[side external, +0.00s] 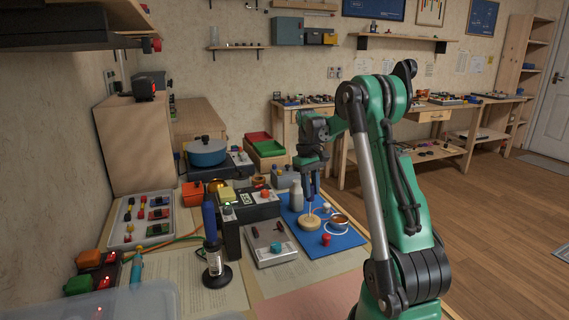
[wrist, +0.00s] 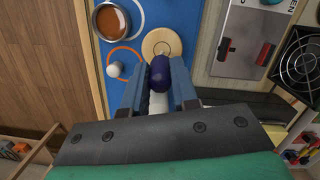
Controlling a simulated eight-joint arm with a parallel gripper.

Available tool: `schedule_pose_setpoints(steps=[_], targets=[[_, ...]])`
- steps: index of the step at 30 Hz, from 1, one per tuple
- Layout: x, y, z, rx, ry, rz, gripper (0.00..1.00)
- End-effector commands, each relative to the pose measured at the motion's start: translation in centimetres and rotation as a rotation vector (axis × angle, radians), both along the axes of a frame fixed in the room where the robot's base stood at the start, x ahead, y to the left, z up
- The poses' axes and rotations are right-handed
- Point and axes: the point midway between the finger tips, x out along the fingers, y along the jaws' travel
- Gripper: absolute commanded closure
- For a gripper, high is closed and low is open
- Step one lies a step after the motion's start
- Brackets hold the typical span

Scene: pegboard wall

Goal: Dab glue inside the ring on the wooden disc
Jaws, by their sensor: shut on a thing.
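The wooden disc (side external: 309,223) lies on the blue mat (side external: 350,240) in the side view. It also shows in the wrist view (wrist: 149,44), with a ring mark on its top, partly hidden by what I hold. My gripper (side external: 312,190) points down above the disc. In the wrist view my gripper (wrist: 160,82) is shut on a dark blue, rounded tool (wrist: 160,68) with a pale part below. In the side view a thin pale tip shows below the fingers, close over the disc; I cannot tell whether it touches.
A bowl of brown liquid (wrist: 113,20), an orange ring (wrist: 122,52) and a white knob (wrist: 114,70) sit near the disc. A white bottle (side external: 296,196) stands behind left, a red knob (side external: 326,240) in front. A grey panel (side external: 270,243) lies left.

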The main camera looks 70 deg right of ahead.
Motion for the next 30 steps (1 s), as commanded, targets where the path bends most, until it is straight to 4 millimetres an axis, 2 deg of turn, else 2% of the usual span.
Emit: schedule_pose_setpoints(steps=[30], targets=[[0.01, -0.01, -0.90, 0.000, 0.000, 0.000, 1.00]])
